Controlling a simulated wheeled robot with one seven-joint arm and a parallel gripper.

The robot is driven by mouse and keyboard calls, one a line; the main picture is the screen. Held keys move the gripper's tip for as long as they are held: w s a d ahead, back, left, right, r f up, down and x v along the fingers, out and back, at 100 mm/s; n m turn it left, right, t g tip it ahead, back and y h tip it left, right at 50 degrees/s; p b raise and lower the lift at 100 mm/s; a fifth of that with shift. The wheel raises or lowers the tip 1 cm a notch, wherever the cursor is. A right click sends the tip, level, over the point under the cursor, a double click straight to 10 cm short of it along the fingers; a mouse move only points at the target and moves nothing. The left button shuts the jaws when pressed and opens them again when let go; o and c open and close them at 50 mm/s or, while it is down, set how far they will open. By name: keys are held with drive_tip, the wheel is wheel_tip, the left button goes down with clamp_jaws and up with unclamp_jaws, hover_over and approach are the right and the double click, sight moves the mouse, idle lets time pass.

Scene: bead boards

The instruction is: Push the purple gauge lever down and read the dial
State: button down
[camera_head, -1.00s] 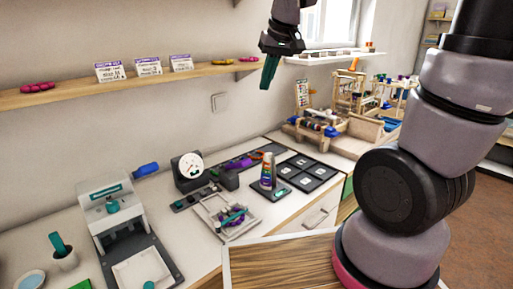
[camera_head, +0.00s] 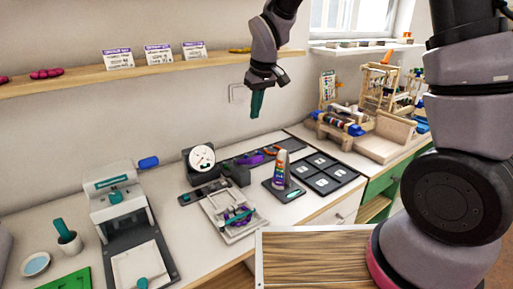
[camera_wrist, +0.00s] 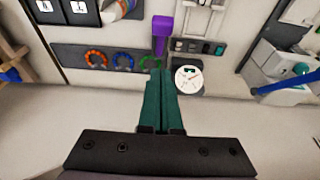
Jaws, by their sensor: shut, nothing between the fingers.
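The gauge's white round dial (camera_head: 202,158) faces out from a dark housing at the back of the counter. It also shows in the wrist view (camera_wrist: 189,79), with a needle too small to read. In the wrist view the purple lever (camera_wrist: 161,32) stands out just beyond my fingertips, left of the dial. My gripper (camera_head: 257,105) hangs above and right of the dial, teal fingers pointing down, shut and empty. In the wrist view its fingers (camera_wrist: 166,80) are together, apart from the lever.
A dark strip (camera_wrist: 75,50) with orange, blue and green arcs lies by the lever. A grey-white machine (camera_head: 117,195) stands left. A wooden shelf (camera_head: 90,83) runs above the counter.

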drive_tip(key=shift+f, duration=0.15)
drive_tip(key=x, duration=0.9)
drive_tip(key=f, duration=0.2)
drive_tip(key=s+f, duration=0.1)
drive_tip(key=shift+d+f, duration=0.1)
drive_tip(key=shift+d, duration=0.2)
drive_tip(key=shift+s+d+f, duration=0.15)
drive_tip(key=shift+s+f, duration=0.05)
drive_tip(key=shift+f, duration=0.3)
